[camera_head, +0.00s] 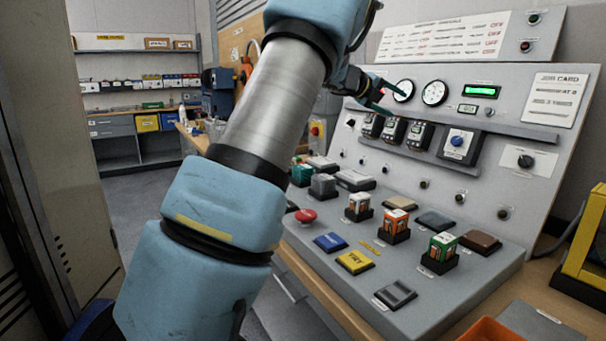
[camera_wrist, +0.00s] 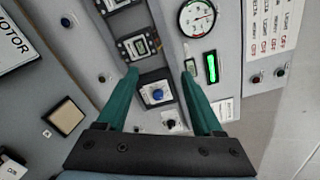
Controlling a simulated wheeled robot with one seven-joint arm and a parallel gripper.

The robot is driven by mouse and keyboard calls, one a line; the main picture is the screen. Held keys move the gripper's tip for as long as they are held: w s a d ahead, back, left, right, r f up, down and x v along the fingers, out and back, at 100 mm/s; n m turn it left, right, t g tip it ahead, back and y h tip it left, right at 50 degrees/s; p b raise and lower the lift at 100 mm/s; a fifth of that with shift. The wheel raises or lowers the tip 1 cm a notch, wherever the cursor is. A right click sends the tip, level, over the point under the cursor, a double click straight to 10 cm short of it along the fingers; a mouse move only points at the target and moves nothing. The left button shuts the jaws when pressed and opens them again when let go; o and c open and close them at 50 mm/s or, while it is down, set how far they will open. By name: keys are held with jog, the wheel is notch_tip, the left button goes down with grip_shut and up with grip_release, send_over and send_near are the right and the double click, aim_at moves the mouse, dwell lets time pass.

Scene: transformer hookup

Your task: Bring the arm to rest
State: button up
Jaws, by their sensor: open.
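My blue and grey arm (camera_head: 275,110) rises across the middle of the head view and bends over at the top. My gripper (camera_head: 380,97) is partly hidden behind the arm there, in front of the upright panel. In the wrist view, my gripper (camera_wrist: 162,70) has its two teal fingers spread apart with nothing between them. Beyond the fingers are the panel, a module with a blue knob (camera_wrist: 157,95), a round gauge (camera_wrist: 198,18) and a lit green display (camera_wrist: 211,67).
The sloped console (camera_head: 460,285) carries a red button (camera_head: 305,216), yellow (camera_head: 354,262) and blue (camera_head: 330,242) pads, and several small blocks in sockets. A tall cabinet (camera_head: 70,120) stands at the left. An orange bin (camera_head: 487,331) sits at the lower right. Floor (camera_head: 140,205) shows between cabinet and console.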

jog(key=w+a+n+t+y+p, duration=0.1)
jog(key=w+a+n+t+y, duration=0.3)
jog(key=a+n, duration=0.75)
jog(key=s+a+f+n+y+p, duration=0.1)
jog(key=s+a+f+n+y, duration=0.3)
jog(key=a, duration=0.4)
jog(key=s+a+f+n+y, duration=0.2)
jog(key=s+a+f+n, duration=0.15)
jog(key=a+n, duration=0.35)
jog(key=s+a+f+n+g, duration=0.3)
jog(key=s+f, duration=0.1)
jog(key=s, duration=0.6)
jog(key=s+a+f+n+g+y+p, duration=0.1)
jog(key=s+a+f+n+g, duration=0.2)
jog(key=s, duration=0.7)
jog(key=s+a+f+n+g+y+p, duration=0.1)
jog(key=s+a+f+n+g, duration=0.2)
jog(key=s, duration=0.7)
notch_tip(320, 180, down, 4)
jog(key=shift+s+r+n, duration=0.15)
jog(key=shift+s+n, duration=0.05)
jog(key=shift+n, duration=1.05)
